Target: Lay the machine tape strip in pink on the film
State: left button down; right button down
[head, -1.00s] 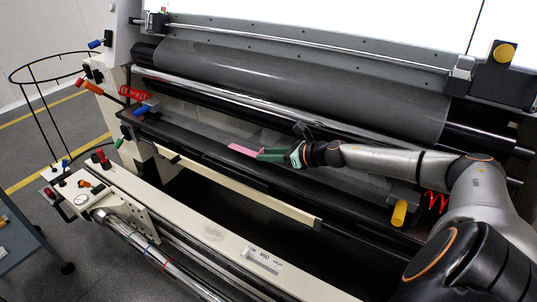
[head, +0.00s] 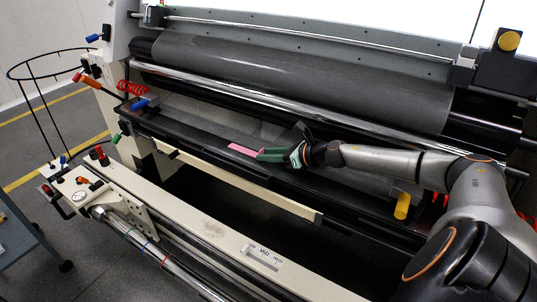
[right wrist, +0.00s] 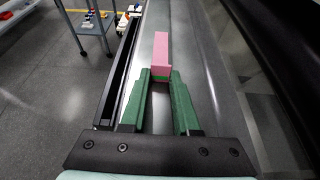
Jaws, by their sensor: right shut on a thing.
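The pink tape strip (head: 245,149) is a short, flat piece held out beyond the fingertips of my right gripper (head: 270,155). In the right wrist view the strip (right wrist: 161,52) sticks out forward from between the green fingertips (right wrist: 160,79), and my right gripper is shut on its near end. In the head view the strip lies over the dark ledge in front of the rollers. A thin grey sheet, seemingly the film (head: 205,117), spans behind the ledge. I cannot tell whether the strip touches anything below it. My left gripper is not in view.
A large grey roll (head: 300,80) and a chrome bar (head: 270,96) run behind the strip. A cream beam (head: 240,188) lies in front, with a dark gap beneath. A yellow handle (head: 402,206) stands right of the gripper, a blue one (head: 145,102) to the left.

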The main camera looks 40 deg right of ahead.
dwell(0.4)
jog(key=c, duration=0.6)
grip_release()
jog(key=shift+s, duration=0.1)
